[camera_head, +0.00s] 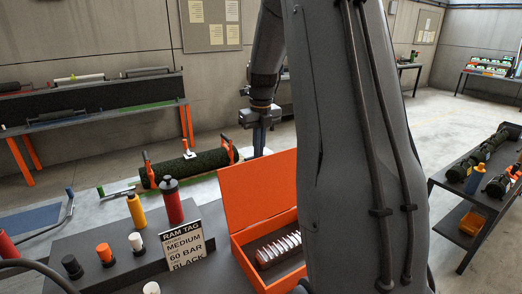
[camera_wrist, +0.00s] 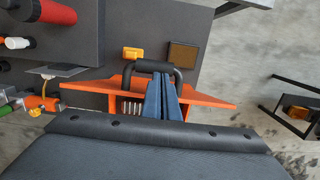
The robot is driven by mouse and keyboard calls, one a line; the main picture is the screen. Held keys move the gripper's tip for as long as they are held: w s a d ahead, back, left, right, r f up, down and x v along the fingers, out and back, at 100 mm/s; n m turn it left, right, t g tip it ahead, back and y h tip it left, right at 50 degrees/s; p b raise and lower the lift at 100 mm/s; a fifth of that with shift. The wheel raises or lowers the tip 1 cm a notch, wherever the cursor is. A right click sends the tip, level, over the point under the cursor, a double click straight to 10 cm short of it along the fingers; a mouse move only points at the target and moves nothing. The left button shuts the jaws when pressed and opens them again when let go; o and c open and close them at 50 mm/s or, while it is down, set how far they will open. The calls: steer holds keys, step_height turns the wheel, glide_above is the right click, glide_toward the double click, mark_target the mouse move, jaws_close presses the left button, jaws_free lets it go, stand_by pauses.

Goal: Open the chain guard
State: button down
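An orange box (camera_head: 235,246) with its orange lid (camera_head: 259,189) standing raised is on the dark bench; I take it for the chain guard. A row of pale metal pieces (camera_head: 279,248) lies inside. My gripper (camera_head: 260,148) points down behind the lid, and the lid hides part of it. In the wrist view, the blue fingers of my gripper (camera_wrist: 160,82) are close together. Their tips meet a black bar handle (camera_wrist: 150,66) at the orange guard (camera_wrist: 205,98). The fingers look shut; I cannot tell whether they grip the handle.
A RAM TAG sign (camera_head: 183,247), a red bottle (camera_head: 171,201) and a yellow bottle (camera_head: 136,210) stand left of the box. A green turf roll (camera_head: 188,168) lies beyond. A dark shelf (camera_head: 484,201) with tools stands at right. Open floor lies behind.

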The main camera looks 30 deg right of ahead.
steer(key=shift+w+a+f, duration=0.1)
steer(key=shift+a+f, duration=0.1)
steer(key=shift+f, duration=0.15)
steer(key=s+r, duration=0.1)
steer(key=r, duration=0.1)
steer(key=s+r+p, duration=0.1)
steer(key=shift+s+d+r, duration=0.15)
steer(key=shift+s+r, duration=0.25)
steer(key=w+r+b, duration=0.3)
steer(key=w+b, duration=0.1)
steer(key=w, duration=0.5)
steer(key=shift+w+d+r, duration=0.15)
steer(key=shift+d+r, duration=0.1)
steer(key=shift+r, duration=0.05)
